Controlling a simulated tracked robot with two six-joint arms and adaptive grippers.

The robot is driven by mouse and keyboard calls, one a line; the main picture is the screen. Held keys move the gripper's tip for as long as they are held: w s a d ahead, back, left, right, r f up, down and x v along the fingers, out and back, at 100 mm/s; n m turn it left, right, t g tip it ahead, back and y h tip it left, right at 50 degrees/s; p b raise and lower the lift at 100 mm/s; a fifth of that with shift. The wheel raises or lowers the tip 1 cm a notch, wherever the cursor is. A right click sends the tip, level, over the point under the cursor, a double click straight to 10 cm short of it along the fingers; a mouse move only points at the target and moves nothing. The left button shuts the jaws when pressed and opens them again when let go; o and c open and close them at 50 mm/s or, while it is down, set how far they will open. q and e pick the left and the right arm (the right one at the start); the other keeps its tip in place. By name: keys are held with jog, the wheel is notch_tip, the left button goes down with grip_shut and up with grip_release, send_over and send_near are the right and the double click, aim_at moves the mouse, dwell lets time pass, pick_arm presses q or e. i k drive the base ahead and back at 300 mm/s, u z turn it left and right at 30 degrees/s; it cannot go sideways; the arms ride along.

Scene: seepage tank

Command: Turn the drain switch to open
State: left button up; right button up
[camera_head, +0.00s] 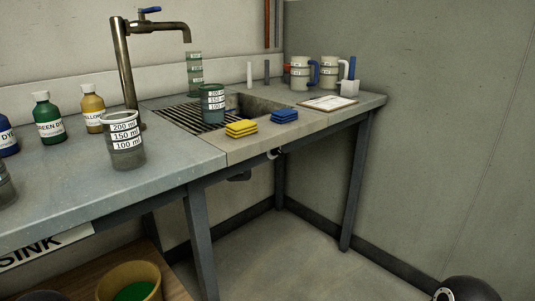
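I cannot make out a part that is clearly the drain switch. A small pale curved piece (273,154) shows under the front edge of the sink counter (330,125), and a dark fitting (240,176) hangs below the sink; both are too small to identify. The metal tap (122,70) stands behind the counter with a blue lever (149,10) on top. The sink basin (262,105) is partly hidden by a beaker.
Bottles, beakers and a marked cup (127,150) stand on the left counter. A yellow sponge (241,128), a blue sponge (284,116) and mugs (302,75) stand around the sink. A bucket (128,283) sits below left. Floor (300,250) before the sink is clear.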

aim_at(276, 152)
jog(key=z, duration=1.45)
jog(key=i, duration=0.1)
jog(key=u, duration=2.5)
jog(key=k, duration=0.9)
jog(key=z, duration=0.85)
jog(key=i, duration=0.95)
jog(key=z, duration=0.05)
